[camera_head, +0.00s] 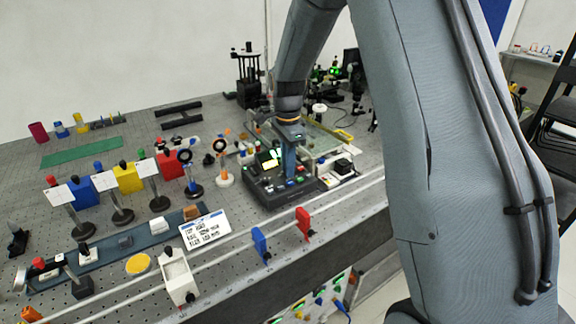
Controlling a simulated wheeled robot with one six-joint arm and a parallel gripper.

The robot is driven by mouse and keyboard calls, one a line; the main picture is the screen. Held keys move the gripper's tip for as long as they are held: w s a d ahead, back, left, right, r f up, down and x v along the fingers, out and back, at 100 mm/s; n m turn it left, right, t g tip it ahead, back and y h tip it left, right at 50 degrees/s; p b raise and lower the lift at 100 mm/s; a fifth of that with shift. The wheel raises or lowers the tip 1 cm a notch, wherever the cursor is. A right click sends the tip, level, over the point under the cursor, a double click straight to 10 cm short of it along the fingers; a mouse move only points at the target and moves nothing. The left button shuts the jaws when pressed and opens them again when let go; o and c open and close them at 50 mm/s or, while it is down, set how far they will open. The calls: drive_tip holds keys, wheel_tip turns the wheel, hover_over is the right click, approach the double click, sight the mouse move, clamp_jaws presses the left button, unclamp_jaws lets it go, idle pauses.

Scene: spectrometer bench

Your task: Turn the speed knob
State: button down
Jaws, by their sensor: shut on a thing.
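A black control box (270,196) with a small lit screen and several coloured buttons stands on the bench, right of the middle. My gripper (290,172) reaches down from above onto the top of this box. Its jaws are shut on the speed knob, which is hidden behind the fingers. The knob's angle cannot be seen.
Right of the box is a shallow tray (345,178) with small parts. To the left stand optical mounts with blue, yellow and red blocks (169,166).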

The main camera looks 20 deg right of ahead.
drive_tip(key=shift+w+r, duration=0.15)
drive_tip(key=shift+r, duration=0.05)
drive_tip(key=c, duration=2)
unclamp_jaws()
drive_tip(key=shift+o, duration=0.3)
drive_tip(key=shift+d, duration=0.1)
drive_tip(key=shift+f, duration=0.1)
wheel_tip(320, 180, up, 8)
drive_tip(key=shift+f+b, duration=0.1)
drive_tip(key=shift+b, duration=1.05)
